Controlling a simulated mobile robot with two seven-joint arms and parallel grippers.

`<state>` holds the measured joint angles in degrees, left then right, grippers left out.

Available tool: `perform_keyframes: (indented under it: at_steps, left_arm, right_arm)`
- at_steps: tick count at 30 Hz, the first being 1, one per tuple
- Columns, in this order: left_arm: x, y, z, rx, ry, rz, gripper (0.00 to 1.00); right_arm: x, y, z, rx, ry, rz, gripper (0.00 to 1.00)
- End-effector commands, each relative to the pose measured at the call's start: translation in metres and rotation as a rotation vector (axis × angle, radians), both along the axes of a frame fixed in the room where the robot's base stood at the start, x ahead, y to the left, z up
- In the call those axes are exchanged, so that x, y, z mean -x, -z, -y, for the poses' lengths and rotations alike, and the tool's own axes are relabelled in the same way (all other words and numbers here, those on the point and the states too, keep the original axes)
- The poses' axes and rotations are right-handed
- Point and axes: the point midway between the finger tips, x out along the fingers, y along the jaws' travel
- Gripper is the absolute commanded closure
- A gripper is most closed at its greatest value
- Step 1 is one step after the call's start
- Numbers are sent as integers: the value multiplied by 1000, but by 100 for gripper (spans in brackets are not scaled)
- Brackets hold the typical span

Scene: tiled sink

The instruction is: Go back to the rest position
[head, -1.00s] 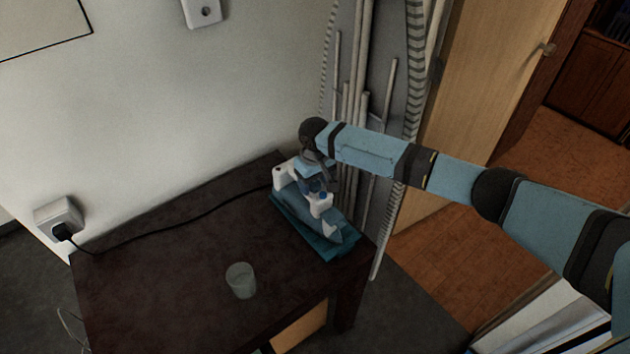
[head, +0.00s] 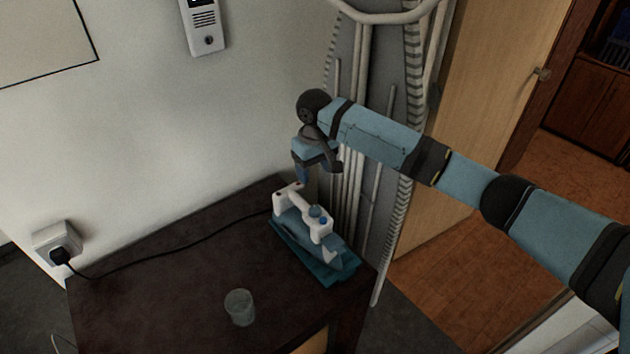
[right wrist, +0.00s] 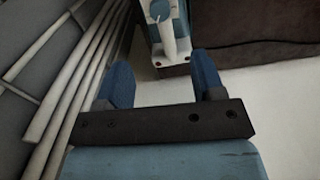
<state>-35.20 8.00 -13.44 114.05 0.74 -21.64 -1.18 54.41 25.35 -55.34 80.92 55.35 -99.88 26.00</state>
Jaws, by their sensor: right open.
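My right gripper (head: 303,174) is raised just above and behind the iron on the dark table. In the right wrist view its two blue fingers (right wrist: 160,85) are apart, with nothing between them. The white and teal iron (head: 318,228) stands on a teal base (head: 338,273) near the table's right corner, and part of it shows beyond the fingers in the right wrist view (right wrist: 174,35). The gripper looks clear of the iron. My left gripper is not in view.
A clear glass (head: 240,307) stands on the dark table (head: 175,285). A black cord runs from the iron to a wall socket (head: 57,241). A folded ironing board (head: 372,130) leans right behind my right gripper. A wooden door (head: 475,110) is further right.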

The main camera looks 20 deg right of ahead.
Motion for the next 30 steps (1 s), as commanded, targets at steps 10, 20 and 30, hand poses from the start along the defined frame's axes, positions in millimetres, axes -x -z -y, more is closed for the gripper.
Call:
perform_keyframes:
  at_steps: [10, 20, 30]
  left_arm:
    - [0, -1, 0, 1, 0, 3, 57]
    - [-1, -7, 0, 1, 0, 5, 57]
    - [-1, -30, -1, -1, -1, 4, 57]
  right_arm:
    - [0, -4, 0, 0, 0, 0, 38]
    - [11, 17, -14, -45, -24, 20, 38]
    - [88, 110, -82, -328, -94, 233, 38]
